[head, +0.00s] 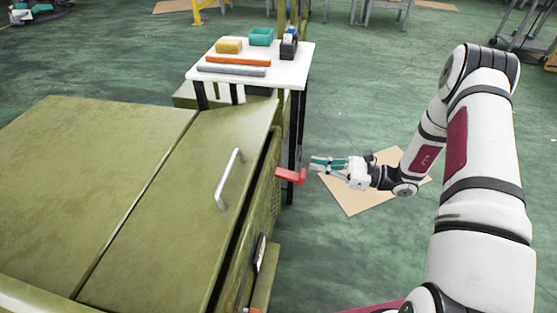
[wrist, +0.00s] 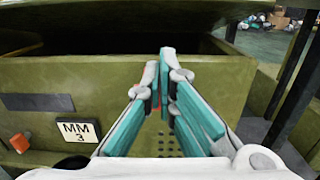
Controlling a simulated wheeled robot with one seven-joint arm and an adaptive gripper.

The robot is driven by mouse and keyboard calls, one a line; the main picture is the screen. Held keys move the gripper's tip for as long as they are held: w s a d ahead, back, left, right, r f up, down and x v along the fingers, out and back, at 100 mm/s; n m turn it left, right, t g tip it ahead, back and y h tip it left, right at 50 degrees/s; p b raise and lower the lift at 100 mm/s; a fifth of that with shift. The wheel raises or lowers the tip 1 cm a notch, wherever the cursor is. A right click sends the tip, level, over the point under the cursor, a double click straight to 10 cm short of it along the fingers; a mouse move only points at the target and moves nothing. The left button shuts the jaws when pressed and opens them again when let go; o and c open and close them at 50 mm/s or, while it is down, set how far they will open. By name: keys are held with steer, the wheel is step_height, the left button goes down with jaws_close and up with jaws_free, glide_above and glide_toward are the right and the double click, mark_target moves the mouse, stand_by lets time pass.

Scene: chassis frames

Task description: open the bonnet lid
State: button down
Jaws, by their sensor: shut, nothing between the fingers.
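The bonnet lid (head: 165,190) is an olive-green panel with a bright metal bar handle (head: 229,180) near its front edge. A dark gap shows under that edge, and the wrist view shows a dark opening above the front panel (wrist: 225,85). A red catch (head: 290,175) sticks out from the front near the lid's far corner. My gripper (head: 313,164) is shut and empty, just right of the red catch, with a small gap in the head view. In the wrist view my fingertips (wrist: 167,55) meet before the front panel; a sliver of red shows behind them.
A second orange-red catch (wrist: 19,143) sits at the left of the front panel, by an "MM 3" plate (wrist: 77,132). A white table (head: 300,65) with bins and rods stands beyond the far corner. Green floor on the right is open around a cardboard sheet (head: 350,205).

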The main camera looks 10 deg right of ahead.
mark_target(278, 168)
steer(key=b+x, duration=0.2)
steer(key=x, duration=0.9)
steer(key=shift+a+r, duration=0.1)
steer(key=shift+a, duration=0.15)
